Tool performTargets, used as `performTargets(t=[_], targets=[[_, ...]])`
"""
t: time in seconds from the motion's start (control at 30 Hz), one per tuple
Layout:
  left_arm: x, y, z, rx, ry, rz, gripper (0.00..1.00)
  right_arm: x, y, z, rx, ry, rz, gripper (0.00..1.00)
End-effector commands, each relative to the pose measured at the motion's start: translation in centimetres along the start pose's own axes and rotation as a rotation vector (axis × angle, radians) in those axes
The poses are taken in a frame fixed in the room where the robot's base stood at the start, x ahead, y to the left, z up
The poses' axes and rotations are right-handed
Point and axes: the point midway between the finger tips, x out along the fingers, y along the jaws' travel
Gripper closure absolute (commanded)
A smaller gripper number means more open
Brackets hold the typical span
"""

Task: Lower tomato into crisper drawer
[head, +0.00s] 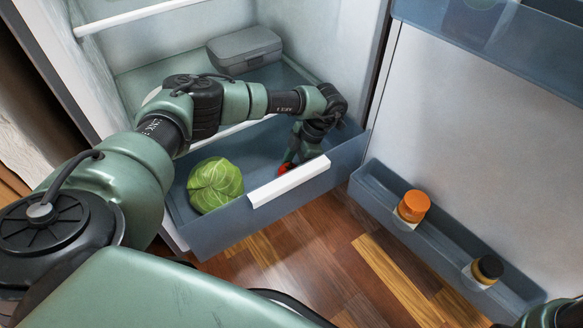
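The crisper drawer (220,225) is pulled out at the bottom of the fridge, a translucent blue bin with a white handle (289,182) on its front. My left arm reaches over it from the left, and my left gripper (298,160) points down inside the drawer, behind the handle. A small red part of the tomato (286,168) shows at the fingertips, low in the drawer. The fingers and handle hide most of it, and I cannot tell whether the fingers grip it. Only a piece of my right arm shows at the lower right corner; its gripper is out of view.
A green cabbage (215,184) lies in the left part of the drawer. A grey lidded box (244,49) stands on the shelf (150,75) above. The open fridge door at right has a bin (446,243) with an orange-capped jar (413,206) and a dark-capped jar (487,269).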

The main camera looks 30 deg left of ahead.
Motion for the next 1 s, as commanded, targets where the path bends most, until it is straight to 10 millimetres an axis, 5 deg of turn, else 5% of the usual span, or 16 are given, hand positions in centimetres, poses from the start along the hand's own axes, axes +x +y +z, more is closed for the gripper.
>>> performTargets(t=[0.1,0.13,0.23,0.67,1.0], targets=[[0.0,0.0,0.0,0.0,0.0,0.0,0.87,0.0,0.0,0.0,0.0,0.0,0.0,0.68],[0.0,0.0,0.0,0.0,0.0,0.0,0.4,0.0,0.0,0.0,0.0,0.0,0.0,0.68],[0.0,0.0,0.0,0.0,0.0,0.0,0.17,0.0,0.0,0.0,0.0,0.0,0.0,0.68],[-0.8,0.0,-0.1,0.0,0.0,0.0,0.17,0.6,0.1,0.2,0.0,0.0,0.0,0.68],[-6.3,0.0,-0.2,0.0,-0.001,0.001,0.17,4.0,0.8,1.4,0.0,0.0,0.0,0.68]])
